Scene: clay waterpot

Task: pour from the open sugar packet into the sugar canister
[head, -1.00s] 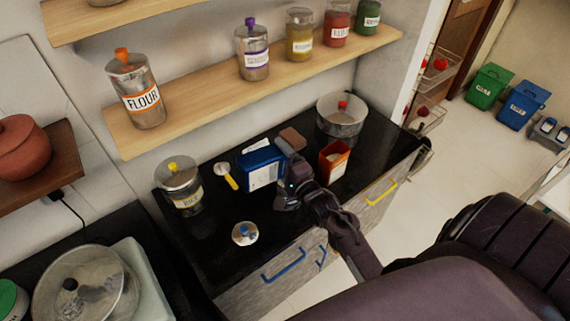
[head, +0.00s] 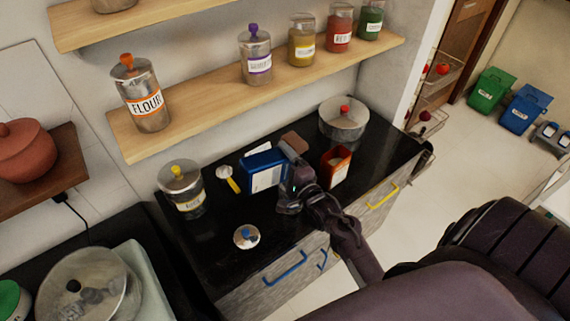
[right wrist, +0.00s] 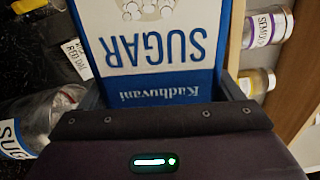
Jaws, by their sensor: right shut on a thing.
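The blue sugar packet (head: 264,171) with a white label is held above or near the black counter. My right gripper (head: 292,172) is shut on its right side. In the right wrist view, the packet (right wrist: 157,65) fills the middle with its "SUGAR" lettering upside down, and its opening is out of sight. A glass canister with a blue label starting "SU" (right wrist: 40,125) is at lower left there, beside the packet and apart from it. In the head view I cannot make out that canister for sure. A round lid with a blue knob (head: 246,236) lies on the counter. My left gripper is out of view.
A yellow-knobbed canister (head: 182,190) and a yellow-handled spoon (head: 231,180) are left of the packet. A shelf (head: 190,112) with labelled jars runs above.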

